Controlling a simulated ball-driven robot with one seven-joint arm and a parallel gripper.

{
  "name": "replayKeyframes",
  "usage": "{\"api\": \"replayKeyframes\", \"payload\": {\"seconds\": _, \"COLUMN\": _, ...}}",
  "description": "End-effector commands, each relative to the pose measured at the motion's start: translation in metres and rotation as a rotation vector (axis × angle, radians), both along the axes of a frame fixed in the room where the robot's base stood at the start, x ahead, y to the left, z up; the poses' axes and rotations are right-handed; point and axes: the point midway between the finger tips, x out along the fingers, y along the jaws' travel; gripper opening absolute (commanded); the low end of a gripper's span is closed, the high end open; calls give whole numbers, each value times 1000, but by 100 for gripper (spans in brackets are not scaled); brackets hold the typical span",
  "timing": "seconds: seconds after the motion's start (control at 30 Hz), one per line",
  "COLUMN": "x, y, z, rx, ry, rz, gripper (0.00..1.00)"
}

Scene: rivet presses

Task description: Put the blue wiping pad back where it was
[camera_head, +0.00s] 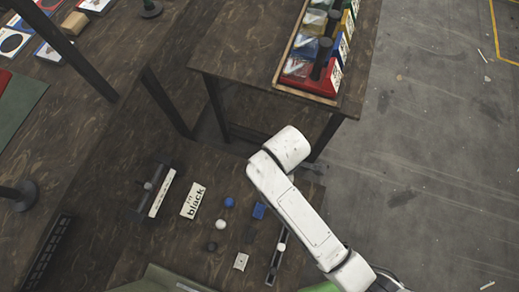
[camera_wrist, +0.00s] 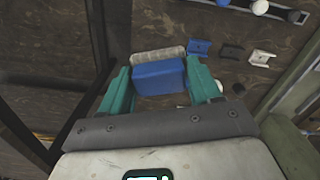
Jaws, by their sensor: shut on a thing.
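The blue wiping pad (camera_wrist: 160,78) is held between the two teal fingers of my gripper (camera_wrist: 161,72) in the wrist view. A pale grey, rough-looking strip (camera_wrist: 157,54) shows along the pad's far edge; I cannot tell whether it is part of the pad. The pad appears raised above the dark wooden surface. My gripper and the pad do not show in the head view, where only links of my arm are seen. I cannot tell which spot the pad came from.
A small blue part (camera_head: 259,210), a dark part and a white part (camera_head: 241,261) lie in a row on the bench, near balls and a "black" label card (camera_head: 193,201). A tray of coloured bins (camera_head: 308,88) stands on a wooden table. Open grey floor (camera_head: 430,140) lies right.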

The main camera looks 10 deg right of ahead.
Motion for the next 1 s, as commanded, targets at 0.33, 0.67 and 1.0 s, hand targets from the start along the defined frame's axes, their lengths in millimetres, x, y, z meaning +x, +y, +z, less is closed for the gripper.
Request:
{"api": "replayKeyframes", "payload": {"seconds": 0.33, "x": -64, "y": 31, "z": -39, "rx": 3, "ry": 16, "rz": 693, "gripper": 34}}
{"api": "replayKeyframes", "payload": {"seconds": 0.67, "x": -109, "y": 47, "z": -57, "rx": 13, "ry": 19, "rz": 1172, "gripper": 34}}
{"api": "replayKeyframes", "payload": {"seconds": 1.0, "x": -85, "y": 51, "z": -73, "rx": 14, "ry": 18, "rz": 1256, "gripper": 34}}
